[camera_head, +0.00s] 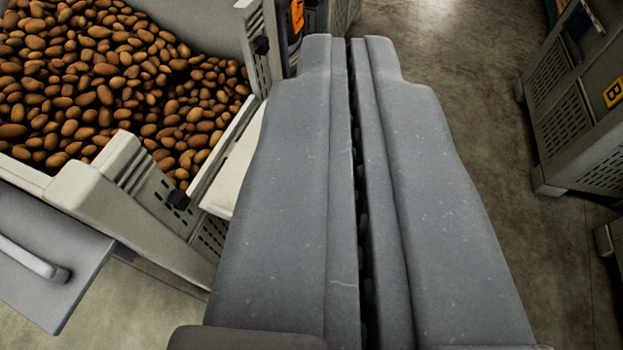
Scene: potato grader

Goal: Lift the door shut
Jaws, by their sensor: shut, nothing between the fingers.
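A pale grey crate (128,190) full of potatoes stands at the left. Its near right side has a low opening between two taller corner posts. A pale flat panel (237,165) slopes outward from this opening, which looks like the door hanging lowered; most of it is hidden behind my gripper. My gripper (347,42) is shut and empty, pointing away over the floor. Its left finger overlaps the panel in the picture; I cannot tell whether they touch. A grey panel with a bar handle (35,258) juts out at the lower left.
Potatoes (110,85) lie up to the low opening. Another grey crate (580,120) with slotted walls and a yellow label stands at the right. Bare concrete floor (470,75) lies between the crates. An orange label (297,16) shows behind the far post.

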